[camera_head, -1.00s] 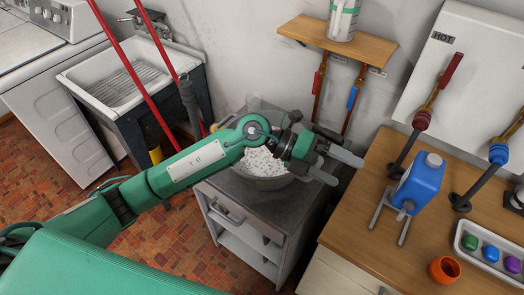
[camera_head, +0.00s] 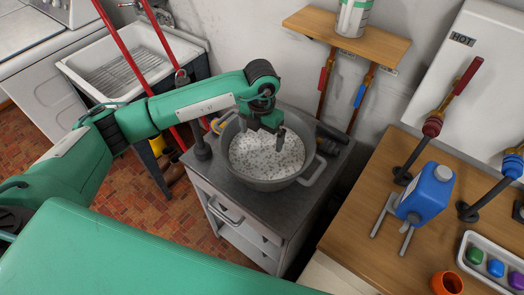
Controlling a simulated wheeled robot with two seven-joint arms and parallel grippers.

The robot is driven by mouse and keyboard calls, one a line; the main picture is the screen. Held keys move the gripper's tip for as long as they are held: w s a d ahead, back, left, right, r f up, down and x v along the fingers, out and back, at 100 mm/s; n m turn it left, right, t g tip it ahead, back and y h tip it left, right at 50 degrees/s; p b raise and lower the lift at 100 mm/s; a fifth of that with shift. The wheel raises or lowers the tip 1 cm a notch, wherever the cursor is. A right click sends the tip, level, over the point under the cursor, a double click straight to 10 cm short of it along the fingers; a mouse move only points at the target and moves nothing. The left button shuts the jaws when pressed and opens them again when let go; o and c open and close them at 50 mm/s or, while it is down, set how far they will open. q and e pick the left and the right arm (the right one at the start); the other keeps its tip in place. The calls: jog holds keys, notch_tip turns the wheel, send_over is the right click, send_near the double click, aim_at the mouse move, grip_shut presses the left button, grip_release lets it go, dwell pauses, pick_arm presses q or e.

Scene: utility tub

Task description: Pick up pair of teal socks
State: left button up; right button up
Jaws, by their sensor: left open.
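I see no teal socks in the camera_head view. A grey metal tub (camera_head: 262,184) with handles stands on a small grey cabinet and holds white, speckled suds (camera_head: 268,155). The suds hide whatever lies under them. My left gripper (camera_head: 262,133) points down over the back part of the tub, its fingers spread and empty. I cannot tell how far its tips are above the suds. My right gripper is not in view.
A dark plunger-like object (camera_head: 200,143) stands left of the tub, and a dark tool (camera_head: 332,138) lies right of it. Red poles (camera_head: 133,60) lean at the sink (camera_head: 130,85). A wooden counter (camera_head: 350,215) with a blue jug (camera_head: 424,195) is at right.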

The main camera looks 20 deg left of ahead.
aim_at(262, 149)
pick_arm(q)
notch_tip(262, 149, down, 3)
jog(key=shift+w+r, duration=0.1)
jog(key=shift+f, duration=0.4)
jog(key=shift+f+p, duration=0.5)
jog(key=shift+p, duration=0.2)
jog(key=f, duration=0.2)
jog(key=f+p, duration=0.1)
jog(key=shift+w+f, duration=0.2)
jog(key=shift+f, duration=0.5)
jog(key=c, duration=1.1)
jog(key=shift+r, duration=0.1)
jog(key=shift+c, duration=0.2)
